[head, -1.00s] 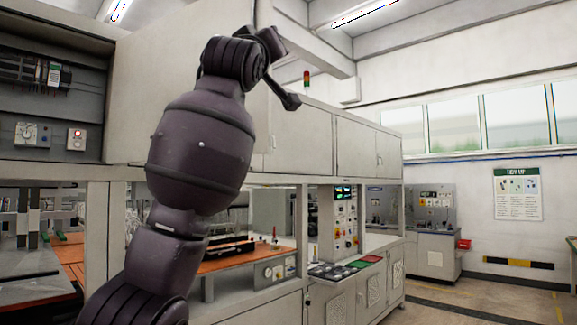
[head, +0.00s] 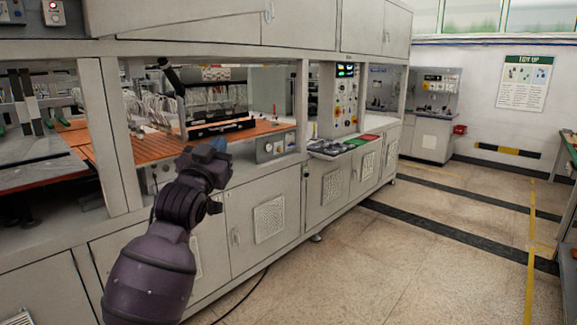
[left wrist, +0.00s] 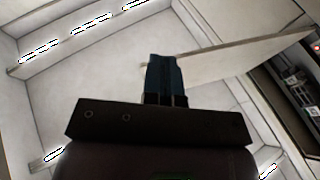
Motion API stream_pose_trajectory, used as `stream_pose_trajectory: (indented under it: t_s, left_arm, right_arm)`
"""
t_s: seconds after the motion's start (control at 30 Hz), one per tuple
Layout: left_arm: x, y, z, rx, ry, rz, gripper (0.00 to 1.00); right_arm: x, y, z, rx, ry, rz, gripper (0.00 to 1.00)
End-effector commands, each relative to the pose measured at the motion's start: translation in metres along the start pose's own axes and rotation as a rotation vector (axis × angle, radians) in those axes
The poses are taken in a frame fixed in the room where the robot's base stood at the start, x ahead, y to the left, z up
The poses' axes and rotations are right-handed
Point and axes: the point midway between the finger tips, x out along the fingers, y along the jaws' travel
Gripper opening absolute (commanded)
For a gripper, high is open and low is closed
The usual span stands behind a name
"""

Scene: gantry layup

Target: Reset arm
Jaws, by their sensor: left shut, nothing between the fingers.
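My left arm comes in from the bottom left of the head view. Its gripper (head: 218,145) is at the arm's upper end, in front of the machine's open bay, small and partly hidden by the wrist. In the left wrist view the two dark blue fingers (left wrist: 166,80) are together, with nothing between them. They point up toward the white ceiling and a pale cabinet panel (left wrist: 240,55). My right gripper is in neither view.
A long grey machine (head: 265,210) with an orange slotted deck (head: 115,150) runs along the left. A control panel (head: 345,105) stands mid-picture. The tiled floor (head: 420,260) to the right is clear. A workbench edge (head: 570,150) shows at the far right.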

Motion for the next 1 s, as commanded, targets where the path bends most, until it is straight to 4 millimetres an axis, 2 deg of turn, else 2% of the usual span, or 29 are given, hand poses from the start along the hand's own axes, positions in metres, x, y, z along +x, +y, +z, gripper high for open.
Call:
stream_pose_trajectory:
  t_s: [0.03,0.1,0.27,0.5,0.77,1.0]
  left_arm:
    - [-0.017,-0.001,0.025,0.007,-0.030,-0.003,0.00]
    - [-0.038,-0.002,0.052,0.016,-0.063,-0.006,0.00]
    - [-0.093,-0.004,0.112,0.025,-0.148,-0.013,0.00]
    - [-0.186,-0.003,0.191,0.004,-0.300,-0.029,0.00]
    - [-0.302,0.001,0.262,-0.029,-0.504,-0.054,0.00]
    - [-0.423,0.009,0.311,-0.061,-0.715,-0.082,0.00]
  right_arm:
    - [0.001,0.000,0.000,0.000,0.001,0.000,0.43]
    - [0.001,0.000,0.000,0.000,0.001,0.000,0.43]
    - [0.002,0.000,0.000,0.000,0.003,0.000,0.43]
    - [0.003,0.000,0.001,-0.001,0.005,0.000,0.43]
    - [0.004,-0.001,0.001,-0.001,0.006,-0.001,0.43]
    - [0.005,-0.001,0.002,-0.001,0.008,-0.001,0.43]
